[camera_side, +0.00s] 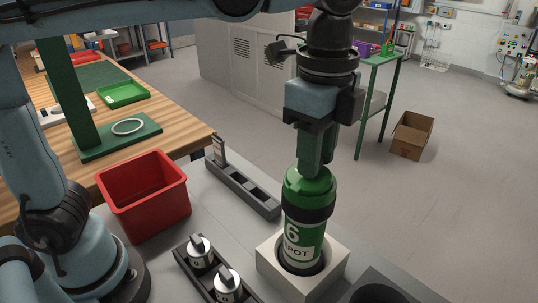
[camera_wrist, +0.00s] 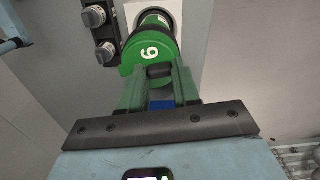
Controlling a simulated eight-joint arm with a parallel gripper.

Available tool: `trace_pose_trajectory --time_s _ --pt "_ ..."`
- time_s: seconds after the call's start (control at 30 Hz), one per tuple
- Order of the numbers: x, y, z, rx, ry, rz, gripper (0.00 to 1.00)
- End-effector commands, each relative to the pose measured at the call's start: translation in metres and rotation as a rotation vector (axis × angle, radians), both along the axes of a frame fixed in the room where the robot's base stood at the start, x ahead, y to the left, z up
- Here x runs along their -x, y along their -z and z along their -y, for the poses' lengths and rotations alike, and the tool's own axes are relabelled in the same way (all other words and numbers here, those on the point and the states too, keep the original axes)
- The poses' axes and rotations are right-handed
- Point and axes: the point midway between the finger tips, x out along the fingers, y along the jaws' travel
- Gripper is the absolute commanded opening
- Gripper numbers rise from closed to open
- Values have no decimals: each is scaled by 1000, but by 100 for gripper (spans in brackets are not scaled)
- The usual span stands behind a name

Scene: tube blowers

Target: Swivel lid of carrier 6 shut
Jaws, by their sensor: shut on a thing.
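Carrier 6 (camera_side: 302,236) is a green cylinder with a black band and a white "6" and "POT" lettering. It stands upright in the round opening of a pale square block (camera_side: 270,262). Its green domed lid (camera_side: 310,183) is on top, and the wrist view shows the lid (camera_wrist: 133,59) with a white "6". My gripper (camera_side: 314,166) points down from above, its green fingers shut on the lid. The fingers (camera_wrist: 158,82) also show in the wrist view. The exact grip point and any gap under the lid cannot be told.
A black rack (camera_side: 182,262) with two silver-capped canisters stands left of the block. A dark slotted rack (camera_side: 245,188) is behind it. A red bin (camera_side: 145,195) stands at the left beside the wooden bench (camera_side: 175,123). A dark round opening (camera_side: 378,294) is at the front right.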

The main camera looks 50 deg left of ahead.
Motion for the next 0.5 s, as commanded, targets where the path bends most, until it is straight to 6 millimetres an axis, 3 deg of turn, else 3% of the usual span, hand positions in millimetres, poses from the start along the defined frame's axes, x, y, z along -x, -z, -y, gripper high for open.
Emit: trace_pose_trajectory --time_s 0.5 --pt "0 0 4 0 78 0 1"
